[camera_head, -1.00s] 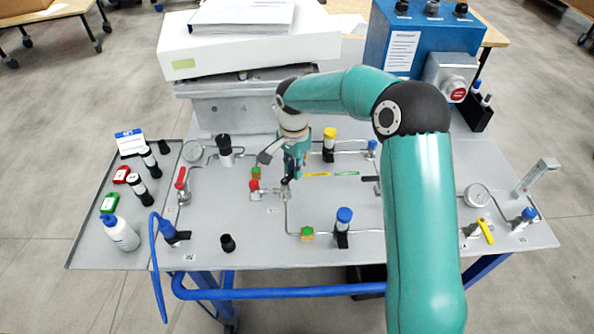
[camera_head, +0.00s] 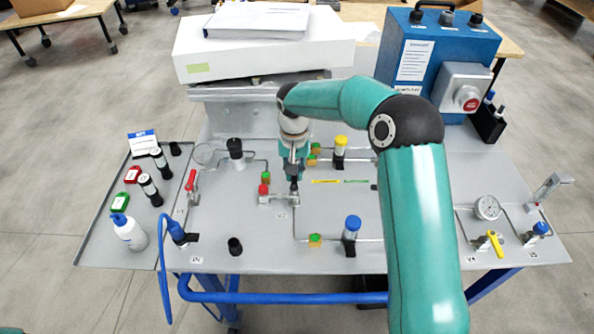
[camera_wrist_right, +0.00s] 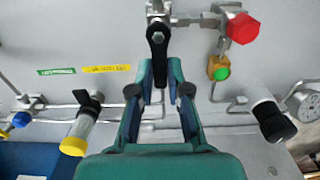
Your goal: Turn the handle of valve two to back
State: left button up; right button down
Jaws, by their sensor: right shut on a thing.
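My right gripper (camera_head: 293,178) reaches down over the middle left of the panel, just behind a small metal valve (camera_head: 284,199) that I take as valve two. In the right wrist view the valve's black lever handle (camera_wrist_right: 158,42) runs from the metal body (camera_wrist_right: 156,8) toward my gripper (camera_wrist_right: 160,70). Its free end lies between the two fingertips, which are shut on it. From the valve the handle points to the back of the panel. In the head view my gripper hides most of the handle. My left gripper is not in view.
A red knob (camera_head: 264,190) sits close left of the valve, and it also shows in the wrist view (camera_wrist_right: 243,28). A black-capped cylinder (camera_head: 236,150) and a yellow-capped one (camera_head: 340,148) stand on either side of my gripper. A white box (camera_head: 262,50) stands behind.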

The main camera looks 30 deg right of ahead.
jog(key=shift+w+r, duration=0.1)
jog(key=shift+w, duration=0.05)
dwell(0.3)
jog(key=c, duration=1.1)
grip_release()
notch_tip(320, 180, up, 12)
jog(key=shift+f, duration=0.1)
